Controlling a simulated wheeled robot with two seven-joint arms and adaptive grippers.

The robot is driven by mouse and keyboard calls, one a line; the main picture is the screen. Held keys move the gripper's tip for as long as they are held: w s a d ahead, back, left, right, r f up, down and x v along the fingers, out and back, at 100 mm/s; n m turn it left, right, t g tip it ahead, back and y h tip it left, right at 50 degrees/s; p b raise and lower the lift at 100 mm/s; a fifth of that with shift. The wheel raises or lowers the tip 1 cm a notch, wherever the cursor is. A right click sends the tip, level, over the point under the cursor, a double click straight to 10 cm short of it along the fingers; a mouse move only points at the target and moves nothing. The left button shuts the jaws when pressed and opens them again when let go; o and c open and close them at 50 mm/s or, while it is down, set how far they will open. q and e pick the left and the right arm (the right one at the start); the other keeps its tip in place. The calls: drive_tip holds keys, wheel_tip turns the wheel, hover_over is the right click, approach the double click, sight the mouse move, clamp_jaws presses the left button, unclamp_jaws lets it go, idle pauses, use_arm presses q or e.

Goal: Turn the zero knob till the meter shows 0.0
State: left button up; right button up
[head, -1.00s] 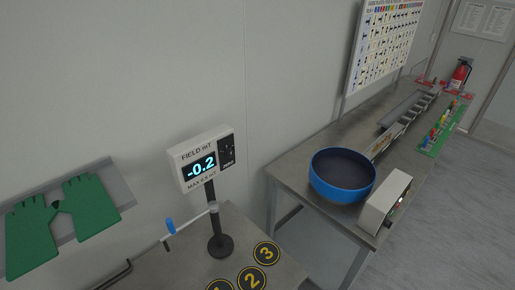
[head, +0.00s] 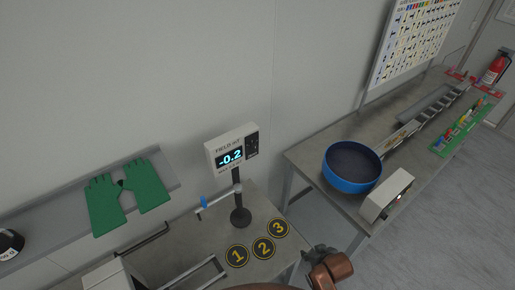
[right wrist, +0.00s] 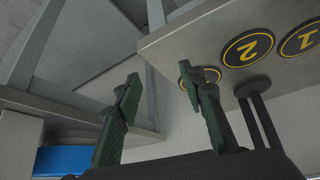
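The meter (head: 222,161) stands upright on a dark post with a round base (head: 240,217) at the back of the near table. Its lit display (head: 231,157) reads -0.2. A dark panel (head: 252,143) is on the right of its face; the zero knob is too small to make out there. My right gripper shows in the right wrist view (right wrist: 161,78), its two green fingers apart with nothing between them. In the head view, part of my right arm is at the bottom, beside the near table's right corner, below the meter. My left gripper is not in view.
Discs 1 (head: 237,254), 2 (head: 263,248) and 3 (head: 279,228) lie before the meter. A blue-handled rod (head: 216,202) juts left from the post. Green gloves (head: 127,193) are at left. A blue bowl (head: 351,184) and white box (head: 386,194) stand on the right table, across a gap.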

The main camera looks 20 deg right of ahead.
drive_tip(key=w+a+r+t+p, duration=0.1)
drive_tip(key=w+r+t, duration=0.1)
drive_tip(key=w+r, duration=0.5)
drive_tip(key=n+t+y, duration=0.1)
drive_tip(key=t+y, duration=0.5)
drive_tip(key=t, duration=0.3)
approach(255, 148)
drive_tip(key=p+x, duration=0.2)
drive_tip(key=x, duration=0.5)
drive_tip(key=shift+w, duration=0.35)
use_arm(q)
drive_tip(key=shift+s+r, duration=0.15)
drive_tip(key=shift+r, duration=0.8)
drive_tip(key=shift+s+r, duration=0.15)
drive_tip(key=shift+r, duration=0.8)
use_arm(e)
drive_tip(key=shift+w+a, duration=0.2)
drive_tip(key=shift+w, duration=0.25)
drive_tip(key=shift+c, duration=0.7)
clamp_jaws()
